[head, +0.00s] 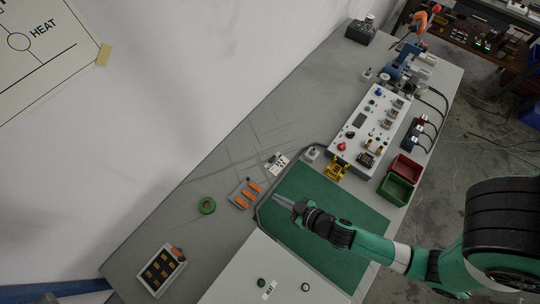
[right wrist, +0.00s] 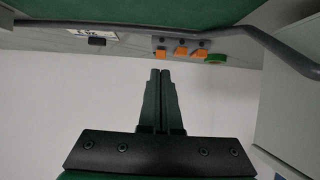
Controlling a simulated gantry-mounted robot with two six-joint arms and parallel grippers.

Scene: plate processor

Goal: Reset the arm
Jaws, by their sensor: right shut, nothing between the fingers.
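My right arm comes in from the right in the head view. My right gripper (head: 279,203) is above the green mat (head: 330,195), near its left edge. Its fingers are together with nothing between them. In the right wrist view the closed fingers of my right gripper (right wrist: 159,72) point toward a pale surface. My left gripper does not show in either view.
A white control panel (head: 352,155) and red (head: 403,167) and green (head: 396,190) bins stand beyond the mat. A grey holder with orange blocks (head: 244,194), green tape (head: 207,205) and a dark-slotted tray (head: 158,270) lie left. A dark tube borders the mat.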

